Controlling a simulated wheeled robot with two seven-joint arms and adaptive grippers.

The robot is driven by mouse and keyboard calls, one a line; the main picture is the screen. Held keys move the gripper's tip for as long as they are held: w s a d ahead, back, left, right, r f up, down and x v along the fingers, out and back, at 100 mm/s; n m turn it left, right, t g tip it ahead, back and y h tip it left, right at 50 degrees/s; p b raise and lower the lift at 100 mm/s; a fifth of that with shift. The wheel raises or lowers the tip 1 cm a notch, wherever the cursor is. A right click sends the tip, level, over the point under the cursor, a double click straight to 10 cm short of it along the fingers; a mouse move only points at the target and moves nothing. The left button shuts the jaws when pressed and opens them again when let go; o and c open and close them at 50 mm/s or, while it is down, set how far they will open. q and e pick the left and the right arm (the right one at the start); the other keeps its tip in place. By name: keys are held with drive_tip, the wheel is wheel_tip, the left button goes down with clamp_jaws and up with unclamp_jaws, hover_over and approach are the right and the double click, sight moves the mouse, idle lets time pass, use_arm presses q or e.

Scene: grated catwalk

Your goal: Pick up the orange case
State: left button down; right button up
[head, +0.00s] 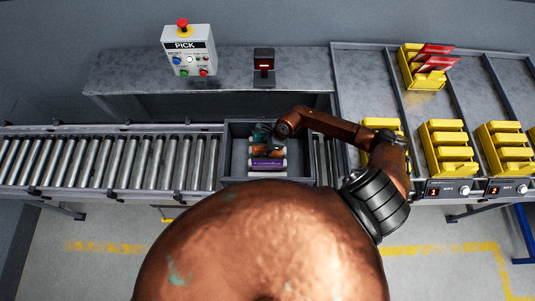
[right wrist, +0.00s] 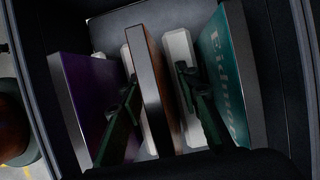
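The orange case (right wrist: 157,95) stands on edge in the grey tote, between a purple case (right wrist: 95,100) and a teal case (right wrist: 228,75) in the right wrist view. In the head view the orange case (head: 259,150) is partly hidden by my right gripper (head: 277,141), which reaches down into the tote (head: 236,170). In the right wrist view my right gripper (right wrist: 156,78) has one dark finger on each side of the orange case. The fingers are apart, with a gap showing on the right side. My left gripper is not in view.
The tote sits on a roller conveyor (head: 110,162), whose left part is empty. Behind it a shelf holds a PICK button box (head: 188,52) and a small scanner (head: 264,66). Several yellow racks (head: 447,148) stand at the right.

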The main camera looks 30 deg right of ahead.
drive_tip(key=shift+f, duration=0.15)
idle(0.3)
clamp_jaws()
